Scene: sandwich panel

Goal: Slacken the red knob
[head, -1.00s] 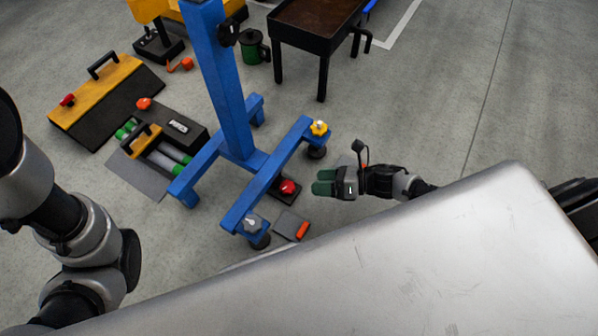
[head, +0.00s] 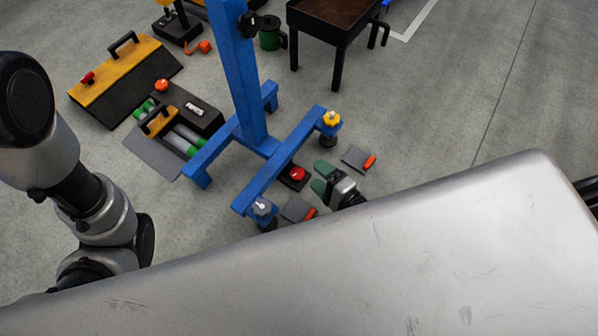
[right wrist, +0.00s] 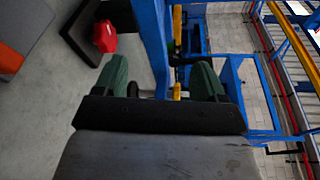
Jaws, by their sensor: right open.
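The red knob (head: 297,174) sits on a dark plate on the floor, beside the foot of the blue stand (head: 262,178). In the right wrist view the red knob (right wrist: 105,37) is at the upper left, on its black plate, beyond the left fingertip. My right gripper (head: 321,178) has green fingertips spread apart, with nothing between them. It is just right of the knob and does not appear to touch it. The fingers also show in the right wrist view (right wrist: 160,76). My left arm is at the left of the head view; its gripper is out of view.
The blue stand has a yellow knob (head: 332,118) and a grey knob (head: 262,206) on its feet. Grey pads with orange ends (head: 358,158) lie on the floor nearby. A yellow-and-black box (head: 125,78) stands at left. Floor at right is clear.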

